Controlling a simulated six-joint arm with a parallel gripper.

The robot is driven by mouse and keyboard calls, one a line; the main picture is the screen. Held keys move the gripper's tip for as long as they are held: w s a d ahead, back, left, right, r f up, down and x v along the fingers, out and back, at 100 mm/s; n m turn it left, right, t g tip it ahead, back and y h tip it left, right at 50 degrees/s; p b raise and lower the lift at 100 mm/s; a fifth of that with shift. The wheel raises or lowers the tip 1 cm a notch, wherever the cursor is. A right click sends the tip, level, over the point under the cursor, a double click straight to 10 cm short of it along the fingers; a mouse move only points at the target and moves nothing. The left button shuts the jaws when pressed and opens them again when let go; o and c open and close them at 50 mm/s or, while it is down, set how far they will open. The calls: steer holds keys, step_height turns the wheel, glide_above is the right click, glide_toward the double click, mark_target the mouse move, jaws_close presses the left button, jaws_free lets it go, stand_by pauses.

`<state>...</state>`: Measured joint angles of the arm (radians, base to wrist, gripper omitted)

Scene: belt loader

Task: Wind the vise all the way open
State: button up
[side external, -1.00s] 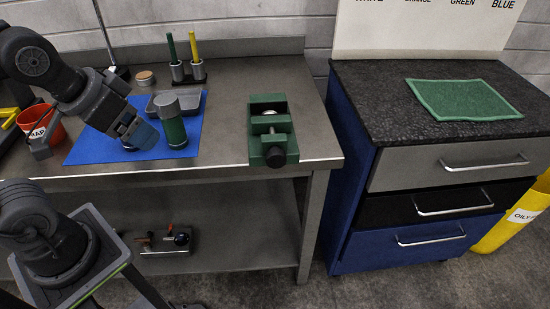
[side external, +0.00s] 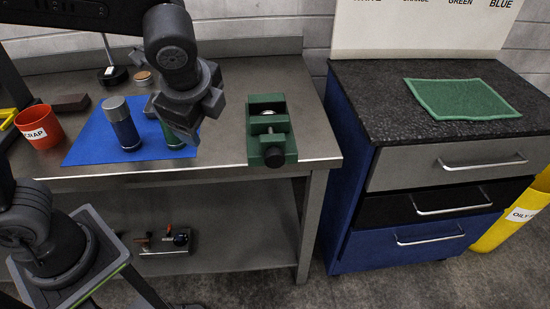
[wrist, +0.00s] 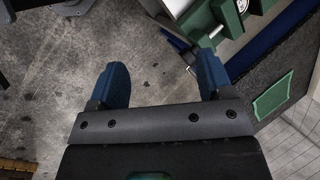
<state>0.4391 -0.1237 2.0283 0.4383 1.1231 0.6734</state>
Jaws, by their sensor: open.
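The green vise (side external: 268,135) sits at the bench's right front, with its black knob (side external: 275,156) facing the front edge. A gap shows between its jaws. Part of the vise (wrist: 215,18) also shows at the top right of the wrist view. My gripper (side external: 188,112) is up in the air left of the vise, apart from it. In the wrist view its two blue fingers (wrist: 160,78) are spread with nothing between them.
A blue mat (side external: 90,145) holds a dark blue cylinder (side external: 123,125) and a green one (side external: 171,138), partly behind my gripper. A red scrap bin (side external: 40,128) stands left. A drawer cabinet (side external: 440,165) with a green cloth (side external: 460,99) stands right, across a gap.

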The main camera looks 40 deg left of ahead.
steer(key=w+d+f+m+y, duration=0.2)
steer(key=w+d+m, duration=0.2)
steer(key=d+m, duration=0.2)
steer(key=m+t+y, duration=0.1)
steer(key=m+t, duration=0.2)
steer(key=m, duration=0.4)
glide_toward(276, 159)
steer(key=x, duration=1)
steer(key=shift+w+a+f, duration=0.1)
steer(key=shift+a+f, duration=0.1)
steer(key=shift+f, duration=0.1)
steer(key=shift+c, duration=0.4)
steer(key=c, duration=0.8)
steer(key=shift+c, duration=0.2)
